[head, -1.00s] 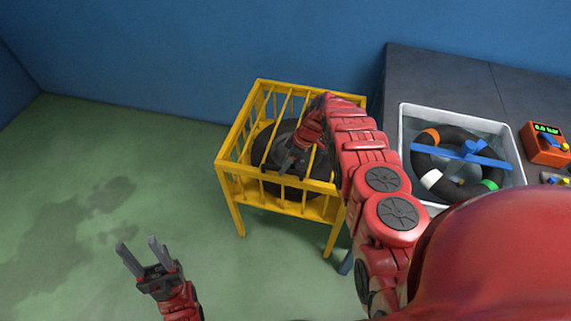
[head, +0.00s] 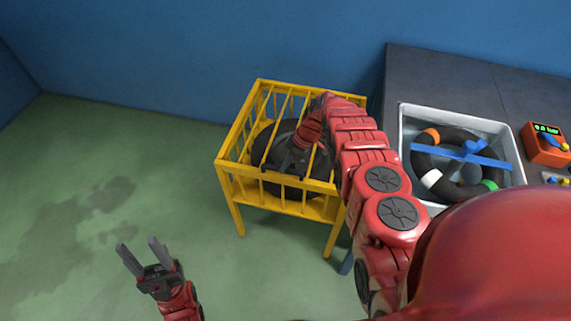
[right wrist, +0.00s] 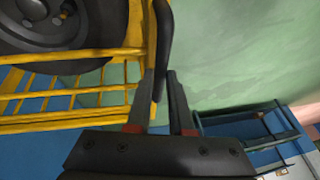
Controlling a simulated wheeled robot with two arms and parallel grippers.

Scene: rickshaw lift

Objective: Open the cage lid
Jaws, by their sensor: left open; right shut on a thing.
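The yellow cage (head: 232,178) stands on legs on the green floor, with a dark wheel (head: 263,147) inside it. The barred lid (head: 276,105) lies across the top and looks down. My right gripper (head: 291,170) is over the front part of the lid, with its arm coming in from the right. In the right wrist view a black handle (right wrist: 165,35) on the cage's edge runs between the fingers of my right gripper (right wrist: 163,90), which is shut on it. My left gripper (head: 140,252) is open and empty, over the floor at lower left.
A dark workbench (head: 430,75) stands to the right of the cage. On it are a white tub (head: 402,125) holding a dark ring with coloured bands, and an orange device (head: 542,152) with a green display. A blue wall is close behind the cage. The floor to the left is clear.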

